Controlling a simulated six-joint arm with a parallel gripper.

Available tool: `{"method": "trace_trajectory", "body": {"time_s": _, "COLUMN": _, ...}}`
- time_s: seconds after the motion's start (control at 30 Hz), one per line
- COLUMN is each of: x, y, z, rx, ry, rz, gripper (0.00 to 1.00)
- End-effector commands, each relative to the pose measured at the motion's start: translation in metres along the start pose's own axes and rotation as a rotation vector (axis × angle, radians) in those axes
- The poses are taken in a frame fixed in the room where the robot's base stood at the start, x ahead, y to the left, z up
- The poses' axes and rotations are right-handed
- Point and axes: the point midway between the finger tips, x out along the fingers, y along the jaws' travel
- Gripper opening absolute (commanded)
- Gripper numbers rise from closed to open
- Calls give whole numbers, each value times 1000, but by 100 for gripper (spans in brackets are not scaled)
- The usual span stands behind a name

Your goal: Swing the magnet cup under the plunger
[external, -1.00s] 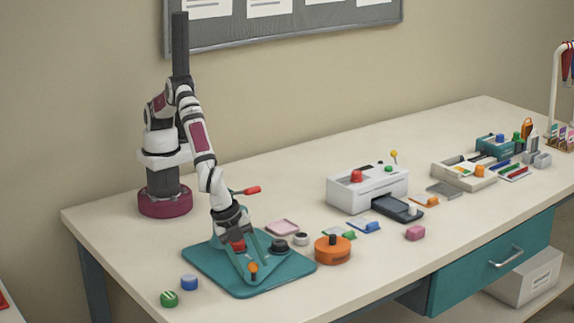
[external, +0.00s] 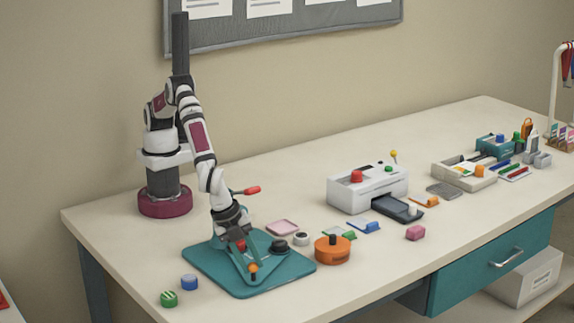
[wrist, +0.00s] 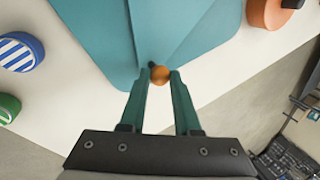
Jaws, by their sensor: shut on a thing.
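The button press stands on a teal base plate (external: 290,268) at the table's front left. A dark round cup (external: 279,245) sits on its right side; I cannot tell for sure that it is the magnet cup. An orange ball knob (external: 253,268) on a short dark stem is at the plate's front. My gripper (external: 251,264) points down there, shut on the orange knob. In the wrist view the orange knob (wrist: 160,75) is between the teal fingertips (wrist: 160,74). A red-tipped lever (external: 246,190) sticks out behind my arm. My arm hides much of the press, and I cannot make out the plunger.
A blue-striped button (external: 189,283) and a green one (external: 168,299) lie left of the plate. An orange round tool (external: 332,250), a small grey-white ring (external: 301,239) and a pink tray (external: 282,227) lie to its right. A white laminator (external: 368,187) stands farther right.

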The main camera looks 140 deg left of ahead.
Motion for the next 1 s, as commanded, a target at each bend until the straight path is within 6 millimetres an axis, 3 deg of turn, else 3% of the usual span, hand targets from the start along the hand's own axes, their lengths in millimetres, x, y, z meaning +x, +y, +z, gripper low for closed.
{"method": "trace_trajectory", "body": {"time_s": 1.0, "x": 1, "y": -4, "z": -2, "rx": -46, "ry": -17, "rz": 1, "gripper": 0}}
